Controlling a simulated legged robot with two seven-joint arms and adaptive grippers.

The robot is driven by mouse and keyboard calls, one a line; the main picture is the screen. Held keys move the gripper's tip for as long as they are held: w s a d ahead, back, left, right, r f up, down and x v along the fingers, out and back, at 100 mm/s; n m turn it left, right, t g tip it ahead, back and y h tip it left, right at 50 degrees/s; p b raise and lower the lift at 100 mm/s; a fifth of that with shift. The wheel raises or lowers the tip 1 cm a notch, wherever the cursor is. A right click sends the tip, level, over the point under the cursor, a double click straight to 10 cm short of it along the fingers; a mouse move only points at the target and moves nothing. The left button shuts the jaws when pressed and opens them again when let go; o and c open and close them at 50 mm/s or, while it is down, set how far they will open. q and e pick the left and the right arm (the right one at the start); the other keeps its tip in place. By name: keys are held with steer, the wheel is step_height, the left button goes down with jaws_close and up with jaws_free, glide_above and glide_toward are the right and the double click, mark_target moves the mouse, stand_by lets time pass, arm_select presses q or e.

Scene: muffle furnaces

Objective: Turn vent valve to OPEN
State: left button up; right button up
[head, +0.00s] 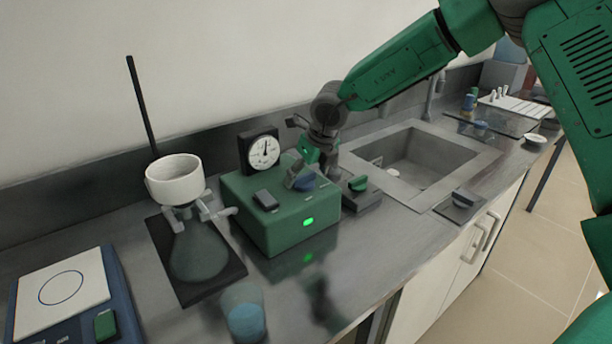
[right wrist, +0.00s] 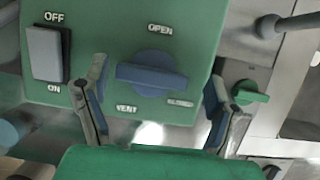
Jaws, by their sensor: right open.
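The green box (head: 262,237) stands on the counter with a lit green light on its front. Its vent valve is a blue knob (right wrist: 150,75) with a bar handle, which lies nearly level across the right wrist view. OPEN is printed above the knob, VENT below it and a fainter CLOSED at its lower right. The knob also shows in the head view (head: 303,183), partly hidden by my gripper. My right gripper (right wrist: 157,78) is open, with one finger to each side of the knob. Gaps show between fingers and knob. My left gripper is out of view.
A grey OFF/ON switch (right wrist: 45,54) sits left of the knob. A dial gauge (head: 262,151) stands behind the box. A flask with a white funnel (head: 175,180) and a beaker (head: 244,312) are left of it. A green-handled valve (head: 358,184) and sink (head: 430,160) lie right.

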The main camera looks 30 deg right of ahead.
steer(key=shift+w+a, duration=0.1)
steer(key=shift+a, duration=0.3)
steer(key=shift+a+r, duration=0.1)
steer(key=c, duration=1.2)
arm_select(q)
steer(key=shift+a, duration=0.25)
arm_select(e)
steer(key=shift+o, duration=0.2)
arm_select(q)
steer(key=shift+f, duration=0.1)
arm_select(e)
steer(key=shift+d, duration=0.2)
